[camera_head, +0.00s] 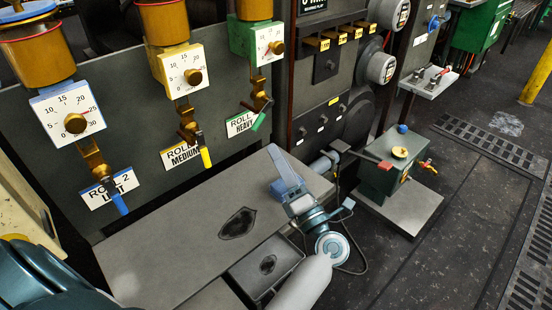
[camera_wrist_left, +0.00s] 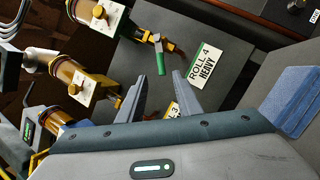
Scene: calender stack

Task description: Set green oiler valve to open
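The green oiler (camera_head: 257,40) stands at the right end of a row of three, with a white dial and a brass valve below it. In the left wrist view, the left gripper (camera_wrist_left: 160,75) is open and empty. The green handle (camera_wrist_left: 161,62) shows in line with the gap between its fingertips; exact depth is unclear. My right gripper is not in view.
The yellow handle (camera_head: 205,156) and blue handle (camera_head: 119,203) of the neighbouring oilers hang to the left. A grey ledge (camera_head: 180,235) lies below the panel. A green box with a red handle (camera_head: 385,175) stands on the right. Space in front of the panel is open.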

